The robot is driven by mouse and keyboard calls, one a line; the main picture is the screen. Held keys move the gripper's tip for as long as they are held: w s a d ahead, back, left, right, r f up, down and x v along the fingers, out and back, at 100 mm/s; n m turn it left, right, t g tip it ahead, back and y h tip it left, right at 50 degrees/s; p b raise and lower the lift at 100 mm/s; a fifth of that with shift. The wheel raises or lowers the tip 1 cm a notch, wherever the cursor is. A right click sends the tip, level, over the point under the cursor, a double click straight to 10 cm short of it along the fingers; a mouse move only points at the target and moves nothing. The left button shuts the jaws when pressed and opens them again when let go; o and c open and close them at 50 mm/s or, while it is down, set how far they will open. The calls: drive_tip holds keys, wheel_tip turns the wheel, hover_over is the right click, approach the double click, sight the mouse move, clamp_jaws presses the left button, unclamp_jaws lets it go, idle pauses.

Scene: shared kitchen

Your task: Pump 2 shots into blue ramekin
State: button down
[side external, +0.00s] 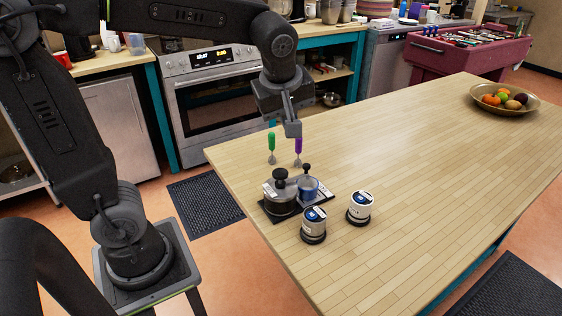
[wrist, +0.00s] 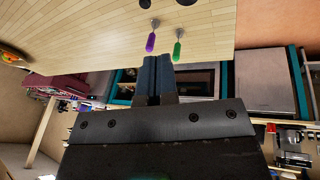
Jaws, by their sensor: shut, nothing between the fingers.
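My gripper (side external: 292,130) is shut and empty, pointing down above the far-left part of the table. In the wrist view its fingers (wrist: 157,76) are together. A blue vessel (side external: 308,190), which looks like the blue ramekin, stands on a dark tray (side external: 277,216), in front of and below my gripper. A black knobbed part (side external: 306,169) shows just above it; I cannot tell if it belongs to it. A grey pot with a black knobbed top (side external: 280,193) stands to its left on the tray. I cannot tell which part is the pump.
A green-handled utensil (side external: 271,143) and a purple-handled utensil (side external: 298,147) are just below my gripper. A fruit bowl (side external: 531,106) is far right. The middle table is clear.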

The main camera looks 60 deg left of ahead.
drive_tip(key=shift+s+d+r+n+g+y, duration=0.25)
drive_tip(key=shift+d+r+n+g, duration=0.2)
drive_tip(key=shift+r+n+g, duration=0.3)
drive_tip(key=shift+s+d+r+n+g+y, duration=0.2)
drive_tip(key=shift+d+r+n+g, duration=0.3)
drive_tip(key=shift+r+g, duration=0.35)
drive_tip(key=shift+a+f, duration=0.15)
approach(280, 173)
drive_tip(key=x, duration=0.2)
drive_tip(key=a+x, duration=0.1)
drive_tip(key=x, duration=0.2)
drive_tip(key=shift+a+f, duration=0.1)
drive_tip(key=shift+f, duration=0.75)
drive_tip(key=shift+f, duration=0.1)
drive_tip(key=shift+f, duration=1.15)
drive_tip(key=shift+r, duration=0.1)
drive_tip(key=a+v, duration=0.1)
drive_tip(key=v, duration=1.3)
